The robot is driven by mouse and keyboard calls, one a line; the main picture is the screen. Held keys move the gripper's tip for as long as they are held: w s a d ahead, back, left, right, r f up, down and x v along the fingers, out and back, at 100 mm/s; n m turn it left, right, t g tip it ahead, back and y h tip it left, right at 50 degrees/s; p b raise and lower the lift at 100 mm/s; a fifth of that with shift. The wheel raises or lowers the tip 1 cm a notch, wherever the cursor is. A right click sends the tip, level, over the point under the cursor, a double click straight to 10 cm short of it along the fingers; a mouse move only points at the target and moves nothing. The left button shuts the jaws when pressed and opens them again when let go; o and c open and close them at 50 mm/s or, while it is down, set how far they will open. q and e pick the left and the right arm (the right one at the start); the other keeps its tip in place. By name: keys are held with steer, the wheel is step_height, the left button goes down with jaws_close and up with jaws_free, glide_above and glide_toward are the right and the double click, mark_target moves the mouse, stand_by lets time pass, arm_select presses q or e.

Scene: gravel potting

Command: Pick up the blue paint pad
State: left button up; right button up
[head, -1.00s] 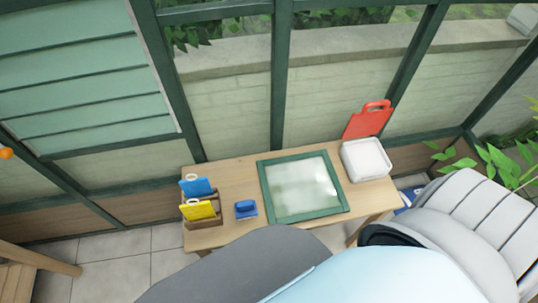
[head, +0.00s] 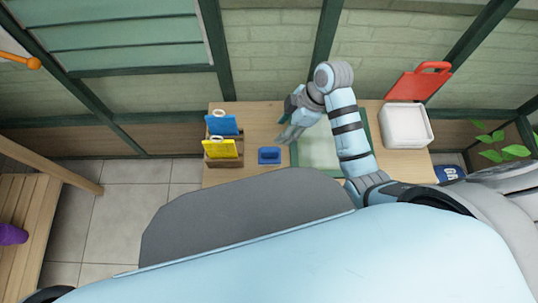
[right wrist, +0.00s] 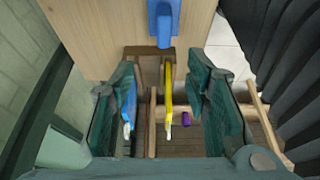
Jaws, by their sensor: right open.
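The blue paint pad (head: 269,155), a small block with a raised grip, lies on the wooden table (head: 222,180) just right of a wooden holder (head: 208,161). My right gripper (head: 284,122) is over the table, behind and slightly right of the pad, open and empty. In the right wrist view the pad (right wrist: 163,22) shows at the top edge, partly cut off, beyond the open fingers (right wrist: 163,78). My left gripper is not in view.
The holder carries a blue piece (head: 223,125) and a yellow piece (head: 221,148). A green-framed glass panel (head: 316,150) lies under my right arm. A white tray (head: 406,126) and a red board (head: 420,82) stand at the right. A wooden bench (head: 28,215) is at left.

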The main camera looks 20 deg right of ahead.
mark_target(270, 149)
steer(key=b+x, duration=0.1)
steer(key=x, duration=0.3)
steer(key=b+x, duration=0.2)
steer(key=x, duration=0.3)
steer(key=s+d+b+x, duration=0.1)
steer(key=x, duration=0.3)
steer(key=shift+a+f, duration=0.1)
steer(key=shift+f, duration=0.3)
steer(key=shift+c, duration=0.5)
jaws_close()
